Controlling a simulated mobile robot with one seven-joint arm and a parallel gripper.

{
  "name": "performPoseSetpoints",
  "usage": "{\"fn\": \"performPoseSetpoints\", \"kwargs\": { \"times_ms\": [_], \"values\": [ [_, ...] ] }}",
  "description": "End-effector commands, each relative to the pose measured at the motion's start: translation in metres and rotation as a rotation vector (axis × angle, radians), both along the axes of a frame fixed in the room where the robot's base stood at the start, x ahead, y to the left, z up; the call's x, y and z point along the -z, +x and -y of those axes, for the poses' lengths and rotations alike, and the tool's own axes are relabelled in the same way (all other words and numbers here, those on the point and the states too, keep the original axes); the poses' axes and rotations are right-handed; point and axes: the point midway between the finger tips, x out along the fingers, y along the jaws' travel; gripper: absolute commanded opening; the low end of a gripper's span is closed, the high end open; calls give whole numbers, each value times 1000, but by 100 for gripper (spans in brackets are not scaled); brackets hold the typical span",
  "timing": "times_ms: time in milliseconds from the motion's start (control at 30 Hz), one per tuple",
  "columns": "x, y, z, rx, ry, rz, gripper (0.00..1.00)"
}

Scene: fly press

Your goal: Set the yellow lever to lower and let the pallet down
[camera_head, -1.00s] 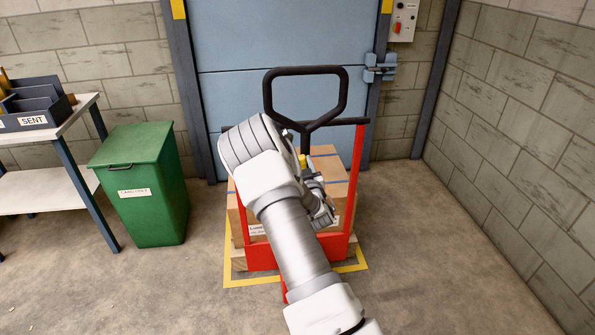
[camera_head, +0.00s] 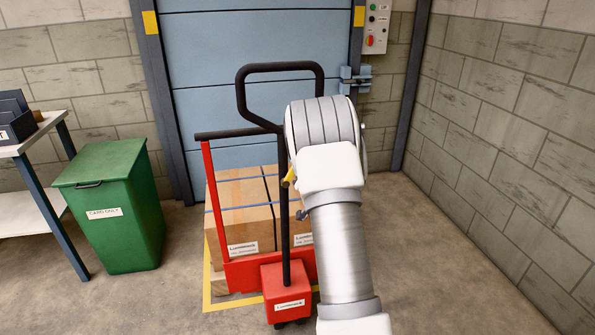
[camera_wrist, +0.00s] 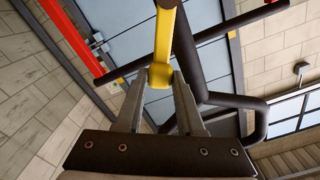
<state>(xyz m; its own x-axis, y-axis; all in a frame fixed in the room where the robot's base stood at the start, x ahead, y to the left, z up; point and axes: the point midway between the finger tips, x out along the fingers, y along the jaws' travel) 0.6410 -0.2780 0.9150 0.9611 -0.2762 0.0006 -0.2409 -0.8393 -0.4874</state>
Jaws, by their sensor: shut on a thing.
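The yellow lever (camera_head: 290,176) sits on the black shaft of the red pallet truck (camera_head: 287,291), below its looped handle (camera_head: 243,98). In the wrist view the yellow lever (camera_wrist: 163,35) runs up from between my fingertips. My gripper (camera_wrist: 160,84) is shut on the lever's rounded end. In the head view my arm comes from the lower right and hides most of the gripper. Cardboard boxes (camera_head: 240,208) stand on the wooden pallet (camera_head: 216,281), which is mostly hidden behind the truck. I cannot tell whether the pallet is off the floor.
A green bin (camera_head: 118,215) and a table (camera_head: 35,150) stand at the left. A blue door (camera_head: 260,40) is behind the truck, with a control box (camera_head: 377,28) at its right. Yellow floor marking (camera_head: 207,290) surrounds the pallet. The floor at the right is clear.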

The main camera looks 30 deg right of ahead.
Motion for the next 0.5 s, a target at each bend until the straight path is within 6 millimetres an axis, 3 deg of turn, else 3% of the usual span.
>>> {"fn": "performPoseSetpoints", "kwargs": {
  "times_ms": [500],
  "values": [
    [0, 0, 3, 0, 31, 10, 0]
  ]
}}
